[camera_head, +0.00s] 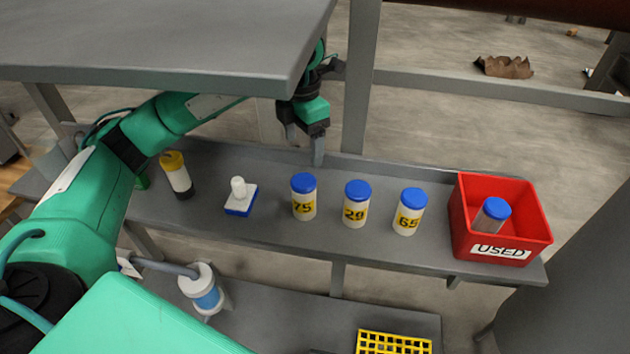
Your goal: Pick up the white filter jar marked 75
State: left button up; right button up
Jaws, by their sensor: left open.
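The white filter jar marked 75 (303,200) stands upright on the grey shelf (260,232), with a blue lid and a yellow label. To its right stand two like jars, one marked 29 (354,206) and one marked 65 (408,213). My left gripper (304,146) is open and empty, fingers pointing down, behind and above the jar marked 75 and apart from it. Part of my left arm is hidden under the upper grey shelf. My right gripper does not show.
A red bin marked USED (460,222) holds a blue-lidded jar (491,215) at the right end. Left on the shelf are a yellow-capped bottle (177,175) and a white-and-blue block (241,198). The upper grey shelf (160,40) overhangs. A yellow rack (393,343) lies lower down.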

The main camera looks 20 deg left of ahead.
aim_at(303, 181)
pick_arm(q)
notch_tip(303, 181, down, 4)
jog(key=shift+s+r, duration=0.1)
jog(key=shift+s, duration=0.05)
notch_tip(303, 181, down, 4)
jog(key=shift+a+f+p, duration=0.1)
jog(key=shift+p, duration=0.5)
jog(key=shift+f, duration=0.15)
jog(key=shift+f+p, duration=0.55)
notch_tip(303, 181, down, 3)
jog(key=shift+f+p, duration=0.1)
jog(key=shift+p, duration=0.7)
jog(key=shift+f, duration=0.5)
jog(key=c, duration=1.1)
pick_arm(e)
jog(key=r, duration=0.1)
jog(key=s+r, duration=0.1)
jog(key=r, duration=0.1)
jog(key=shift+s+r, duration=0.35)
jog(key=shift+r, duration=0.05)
